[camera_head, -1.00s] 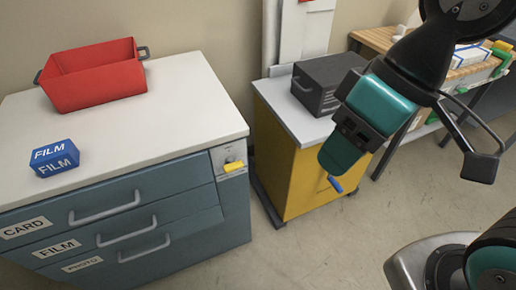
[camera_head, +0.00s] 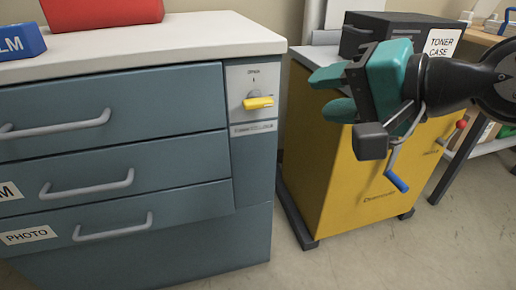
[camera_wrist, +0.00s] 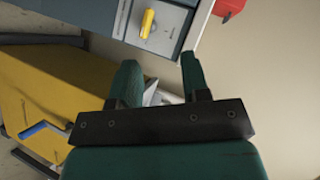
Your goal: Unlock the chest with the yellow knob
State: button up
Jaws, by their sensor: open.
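The chest (camera_head: 110,105) is a blue-grey cabinet of drawers with a white top, at the left in the head view. Its yellow knob (camera_head: 259,102) lies roughly horizontal on a light panel at the chest's right front. In the wrist view the knob (camera_wrist: 147,23) shows near the top, beyond my fingers. My gripper (camera_head: 327,92) has teal fingers, is open and empty, and is to the right of the knob, apart from it. In the wrist view the gripper's two fingers (camera_wrist: 158,80) stand apart.
A yellow cabinet (camera_head: 350,180) with a blue-handled crank (camera_head: 398,182) stands to the right, partly behind my gripper. A black toner case (camera_head: 395,27) is on it. A red bin (camera_head: 100,12) and a blue film box (camera_head: 18,42) are on the chest. Floor in front is clear.

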notch_tip(320, 180, down, 9)
jog(key=w+m+t+y+b, duration=0.15)
jog(key=m+t+b, duration=0.25)
jog(key=b, duration=0.7)
jog(key=m+p, duration=0.2)
jog(key=p, duration=0.7)
send_near(262, 105)
jog(key=shift+t+h, duration=0.25)
jog(key=shift+t, duration=0.15)
jog(key=p+x, duration=0.2)
jog(key=x, duration=0.3)
jog(key=p+x, duration=0.2)
jog(key=x, duration=0.4)
jog(key=shift+a+f+p, duration=0.25)
jog(key=shift+a+p, duration=0.05)
jog(key=c, duration=0.6)
jog(key=shift+n, duration=0.3)
jog(key=shift+c, duration=0.2)
